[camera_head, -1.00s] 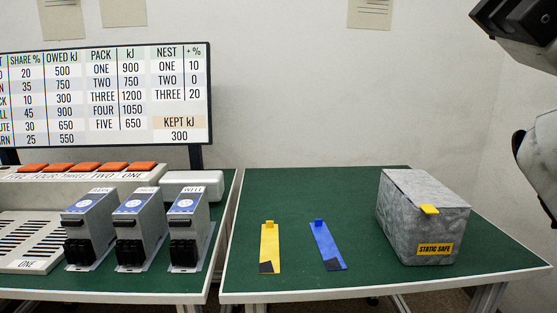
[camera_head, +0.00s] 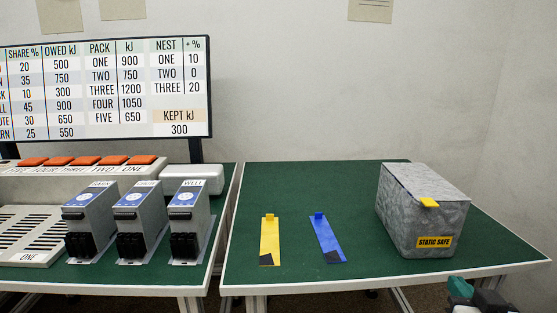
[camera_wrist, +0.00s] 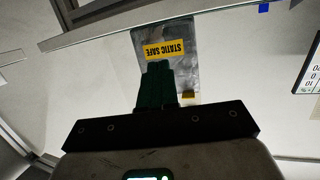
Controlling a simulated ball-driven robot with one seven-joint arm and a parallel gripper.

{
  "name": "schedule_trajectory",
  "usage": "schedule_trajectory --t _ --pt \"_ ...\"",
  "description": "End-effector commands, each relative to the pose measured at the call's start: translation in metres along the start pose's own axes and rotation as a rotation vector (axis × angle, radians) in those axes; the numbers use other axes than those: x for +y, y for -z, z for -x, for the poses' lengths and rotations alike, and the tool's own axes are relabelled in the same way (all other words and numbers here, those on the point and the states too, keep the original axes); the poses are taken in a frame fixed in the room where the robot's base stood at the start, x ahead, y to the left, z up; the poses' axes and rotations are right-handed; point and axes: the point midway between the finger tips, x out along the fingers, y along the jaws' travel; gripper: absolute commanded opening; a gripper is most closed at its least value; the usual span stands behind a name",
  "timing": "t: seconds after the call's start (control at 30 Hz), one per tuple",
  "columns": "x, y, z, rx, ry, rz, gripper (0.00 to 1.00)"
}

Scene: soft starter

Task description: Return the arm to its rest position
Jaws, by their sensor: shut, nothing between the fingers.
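My gripper (camera_head: 461,287) shows at the bottom right corner of the head view, low in front of the right table's edge. Its green fingers (camera_wrist: 157,68) show in the wrist view, closed together with nothing held. The rest of my arm is mostly out of the head view. In the wrist view the fingers overlap the grey box (camera_wrist: 185,75), which appears upside down behind them; I cannot tell the exact distance.
The grey "STATIC SAFE" box (camera_head: 395,215) with a yellow tab stands on the green right table (camera_head: 300,272). A yellow strip (camera_head: 269,240) and a blue strip (camera_head: 326,240) lie left of it. Grey modules (camera_head: 186,220) and orange-topped packs (camera_head: 87,162) stand on the left table.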

Motion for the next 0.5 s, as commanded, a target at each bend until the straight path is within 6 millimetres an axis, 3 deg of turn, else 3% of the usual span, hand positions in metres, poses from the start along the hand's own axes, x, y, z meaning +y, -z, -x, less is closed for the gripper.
schedule_trajectory --t 0.03,0.1,0.3,0.4,0.5 --pt "-0.001 -0.037 0.006 -0.099 0.003 0.003 0.00" --pt "0.000 -0.084 0.018 -0.237 0.007 0.011 0.00" --pt "0.006 -0.208 0.076 -0.624 0.032 0.057 0.00" --pt "0.011 -0.257 0.114 -0.799 0.048 0.087 0.00" --pt "0.018 -0.293 0.150 -0.946 0.064 0.115 0.00"
